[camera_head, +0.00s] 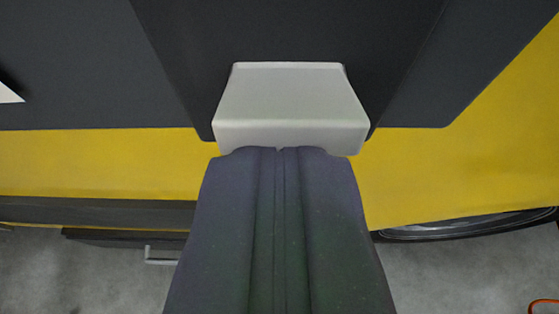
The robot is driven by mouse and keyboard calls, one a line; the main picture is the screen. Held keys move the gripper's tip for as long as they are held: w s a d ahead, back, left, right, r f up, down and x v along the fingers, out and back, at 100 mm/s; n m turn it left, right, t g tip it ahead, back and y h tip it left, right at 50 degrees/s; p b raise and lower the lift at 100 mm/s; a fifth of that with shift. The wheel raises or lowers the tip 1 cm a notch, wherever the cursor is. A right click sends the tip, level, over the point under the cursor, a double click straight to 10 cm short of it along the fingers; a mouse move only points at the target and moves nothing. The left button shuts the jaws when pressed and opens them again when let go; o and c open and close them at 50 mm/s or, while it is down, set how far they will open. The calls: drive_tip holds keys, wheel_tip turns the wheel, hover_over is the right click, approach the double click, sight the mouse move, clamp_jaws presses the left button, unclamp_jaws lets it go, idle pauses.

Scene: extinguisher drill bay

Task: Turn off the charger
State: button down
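A pale grey block (290,95) with rounded edges is at the top centre, set on a dark grey panel (390,50). It may be the charger or its switch; I see no label or light on it. My gripper (280,152) comes up from the bottom, its two dark fingers side by side with only a thin seam between them. The fingers are shut with nothing visible between them. The fingertips overlap the lower edge of the block in the picture; I cannot tell whether they touch it. The fingers hide what lies directly below the block.
A yellow surface (90,160) runs across behind the fingers. Below it are a dark edge with a small light handle (160,256), a black rounded rim (470,226) at right and grey floor (450,275). A bit of something orange (544,304) shows at the lower right corner.

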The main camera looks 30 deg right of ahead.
drive_tip(key=shift+w, duration=0.1)
idle(0.3)
drive_tip(key=shift+d+r, duration=0.1)
drive_tip(key=shift+r, duration=0.8)
